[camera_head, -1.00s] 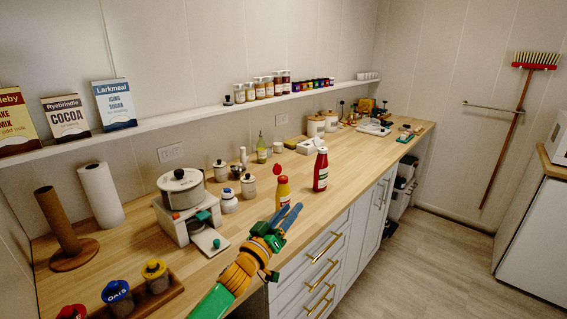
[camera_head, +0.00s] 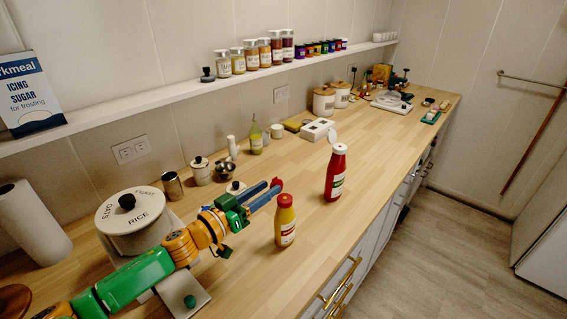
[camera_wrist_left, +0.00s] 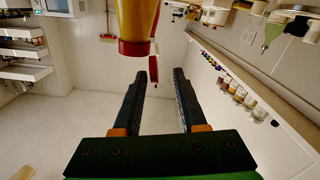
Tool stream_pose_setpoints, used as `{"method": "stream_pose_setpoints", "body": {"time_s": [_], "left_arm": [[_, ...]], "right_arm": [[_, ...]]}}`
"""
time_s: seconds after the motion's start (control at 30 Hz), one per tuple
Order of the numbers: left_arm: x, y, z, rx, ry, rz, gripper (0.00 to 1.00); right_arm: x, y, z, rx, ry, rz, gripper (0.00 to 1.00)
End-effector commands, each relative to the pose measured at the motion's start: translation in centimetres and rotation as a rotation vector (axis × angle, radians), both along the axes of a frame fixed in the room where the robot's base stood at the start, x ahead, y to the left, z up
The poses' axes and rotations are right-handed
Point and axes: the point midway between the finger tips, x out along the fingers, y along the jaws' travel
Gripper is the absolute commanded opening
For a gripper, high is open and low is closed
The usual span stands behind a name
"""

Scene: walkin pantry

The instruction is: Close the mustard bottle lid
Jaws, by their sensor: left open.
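The mustard bottle (camera_head: 286,226) is yellow with a red cap and stands upright near the counter's front edge. Its red flip lid (camera_head: 277,184) stands open above the cap. My left gripper (camera_head: 266,191) is open, its blue fingertips close to the lid on the bottle's left side. I cannot tell if they touch it. In the left wrist view the mustard bottle (camera_wrist_left: 134,22) appears upside down at the top, beyond the open, empty fingers (camera_wrist_left: 159,76). A narrow red piece there is partly hidden, and I cannot tell what it is. My right gripper is not in view.
A red bottle (camera_head: 335,176) with an open white lid stands to the right and behind. A white pot (camera_head: 132,218), a scale and small jars stand at the left. A shelf (camera_head: 180,94) runs along the wall.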

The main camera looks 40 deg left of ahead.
Motion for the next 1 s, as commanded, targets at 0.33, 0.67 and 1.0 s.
{"method": "stream_pose_setpoints", "body": {"time_s": [0.33,0.67,1.0], "left_arm": [[3.9,-0.3,0.1,0.000,-0.004,0.000,0.41],[6.9,-0.6,0.0,-0.001,0.000,0.001,0.41],[7.0,-0.6,-0.1,0.000,0.002,0.001,0.30]], "right_arm": [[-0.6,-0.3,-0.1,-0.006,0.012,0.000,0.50],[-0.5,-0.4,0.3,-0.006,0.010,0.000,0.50],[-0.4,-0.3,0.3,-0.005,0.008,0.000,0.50]]}}
